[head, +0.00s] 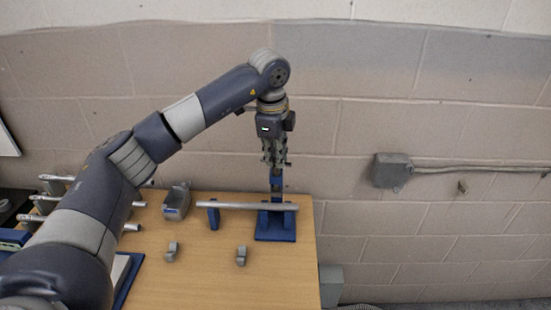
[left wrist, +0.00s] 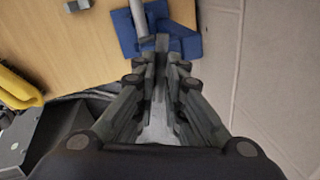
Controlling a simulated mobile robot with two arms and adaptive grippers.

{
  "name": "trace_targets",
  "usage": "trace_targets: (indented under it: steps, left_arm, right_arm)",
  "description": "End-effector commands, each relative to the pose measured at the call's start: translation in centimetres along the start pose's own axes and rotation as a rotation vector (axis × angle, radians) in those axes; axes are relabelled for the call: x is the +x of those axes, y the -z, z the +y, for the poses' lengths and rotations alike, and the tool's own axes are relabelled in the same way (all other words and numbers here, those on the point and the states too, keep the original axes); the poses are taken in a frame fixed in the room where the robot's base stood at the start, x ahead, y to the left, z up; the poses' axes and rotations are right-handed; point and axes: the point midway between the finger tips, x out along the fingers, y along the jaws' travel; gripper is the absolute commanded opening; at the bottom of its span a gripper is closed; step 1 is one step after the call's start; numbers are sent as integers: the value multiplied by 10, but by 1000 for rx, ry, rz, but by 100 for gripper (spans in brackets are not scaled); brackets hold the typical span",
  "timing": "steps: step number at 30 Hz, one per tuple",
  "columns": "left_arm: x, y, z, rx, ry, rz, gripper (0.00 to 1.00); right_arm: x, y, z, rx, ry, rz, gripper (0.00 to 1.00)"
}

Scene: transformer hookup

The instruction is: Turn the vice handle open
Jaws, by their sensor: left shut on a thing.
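The vice (head: 275,228) is blue and stands at the right end of the wooden table. A grey pipe (head: 245,206) lies level through it, its left part resting on a small blue stand (head: 213,214). My left gripper (head: 275,164) points down directly over the vice and is shut on the vice handle at its top; the fingers hide most of the handle. In the left wrist view the fingertips (left wrist: 161,55) are close together over the blue vice base (left wrist: 125,35). My right gripper is in neither view.
Two small grey clips (head: 241,256) (head: 171,252) lie on the table (head: 205,275). A grey block (head: 176,203) stands at the back. Several pipes (head: 55,178) lie at the left by my arm. A wall box with conduit (head: 391,170) is right of the table.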

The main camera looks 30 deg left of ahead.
Motion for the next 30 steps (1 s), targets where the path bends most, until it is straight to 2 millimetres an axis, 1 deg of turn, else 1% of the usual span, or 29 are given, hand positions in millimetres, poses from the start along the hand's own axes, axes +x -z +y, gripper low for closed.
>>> trace_targets:
  steps: [1, 9, 26, 27, 29, 30]
  left_arm:
    - [1, 0, 0, -26, 1, -5, 0]
    - [1, 1, 0, -127, 0, -25, 0]
    - [0, 1, 0, -153, -2, -31, 0]
    - [0, 1, 0, -153, -2, -31, 17]
    - [0, 1, 0, -153, -2, -31, 31]
    - [0, 1, 0, -153, -2, -31, 31]
  right_arm:
    - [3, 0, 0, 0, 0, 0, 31]
    - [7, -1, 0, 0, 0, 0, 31]
    - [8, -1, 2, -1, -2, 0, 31]
    - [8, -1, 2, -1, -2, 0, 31]
    - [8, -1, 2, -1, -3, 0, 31]
    - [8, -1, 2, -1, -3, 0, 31]
